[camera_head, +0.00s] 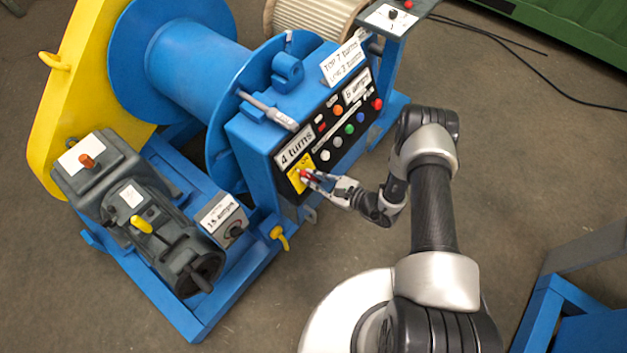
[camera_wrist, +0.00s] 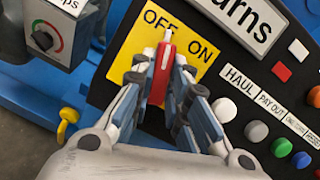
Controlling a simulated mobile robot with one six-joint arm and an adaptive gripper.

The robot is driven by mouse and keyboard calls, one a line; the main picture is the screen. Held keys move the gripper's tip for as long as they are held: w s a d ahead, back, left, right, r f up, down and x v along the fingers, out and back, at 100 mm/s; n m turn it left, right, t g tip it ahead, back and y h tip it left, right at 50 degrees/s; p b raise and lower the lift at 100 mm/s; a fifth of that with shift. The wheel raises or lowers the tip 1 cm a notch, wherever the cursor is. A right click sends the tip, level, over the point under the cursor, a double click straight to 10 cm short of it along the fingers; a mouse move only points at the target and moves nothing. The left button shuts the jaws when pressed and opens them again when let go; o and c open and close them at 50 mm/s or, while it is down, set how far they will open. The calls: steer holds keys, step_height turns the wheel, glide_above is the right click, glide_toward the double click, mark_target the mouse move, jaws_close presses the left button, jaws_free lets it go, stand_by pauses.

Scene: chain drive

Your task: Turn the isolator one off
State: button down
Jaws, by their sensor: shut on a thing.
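The isolator is a red rotary handle (camera_wrist: 160,80) on a yellow plate (camera_wrist: 133,50) lettered OFF and ON. In the wrist view its white-marked tip points upward in the picture, close beside the word OFF, with ON to its right. My gripper (camera_wrist: 159,72) has a finger on each side of the red handle and is shut on it. In the head view my gripper (camera_head: 313,178) meets the lower left end of the black panel, where the yellow plate (camera_head: 299,171) shows; the fingers partly hide the handle there. No isolator number is readable.
Coloured push buttons (camera_head: 337,141) line the black panel right of the isolator. A grey box with a dial (camera_head: 222,219) and a yellow lever (camera_head: 280,237) are to the left. A blue drum (camera_head: 195,65) stands behind.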

steer(key=n+g, duration=0.1)
steer(key=n, duration=0.4)
steer(key=shift+w+r+b, duration=0.1)
steer(key=shift+b, duration=0.3)
steer(key=shift+n+g, duration=0.3)
steer(key=shift+n, duration=0.1)
steer(key=c, duration=1.6)
jaws_free()
steer(key=shift+o, duration=0.2)
steer(key=shift+d, duration=0.15)
steer(key=v, duration=1.2)
